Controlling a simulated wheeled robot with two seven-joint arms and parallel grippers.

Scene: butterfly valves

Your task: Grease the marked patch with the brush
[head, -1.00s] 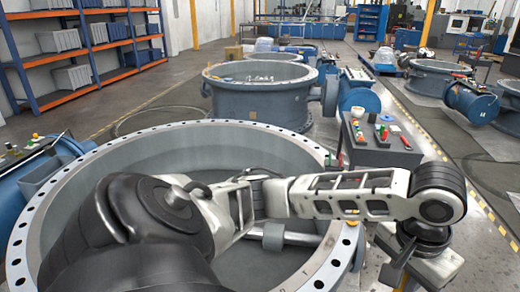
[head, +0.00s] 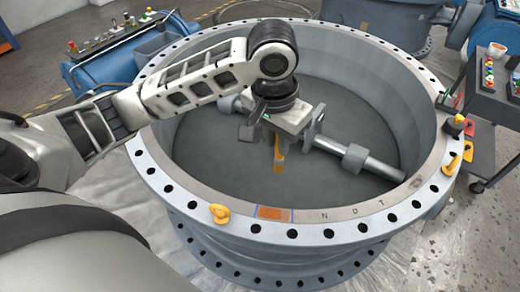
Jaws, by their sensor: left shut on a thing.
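The large grey valve ring fills the middle of the head view, with bolt holes around its rim (head: 165,195). The marked patch (head: 273,214) is an orange rectangle edged in blue on the near part of the rim. My left gripper (head: 279,140) hangs over the inside of the ring, beyond the patch and apart from it, pointing down. It is shut on a narrow yellow-orange thing, which looks like the brush (head: 279,160). The brush's tip is small, and its bristles cannot be made out. My right gripper is not in view.
A shaft with a collar (head: 354,157) crosses the ring behind the gripper. Yellow eye bolts (head: 220,214) stand on the rim, one left of the patch, others at right. A dark cart (head: 495,95) with small items and a bowl (head: 497,50) stands at the right.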

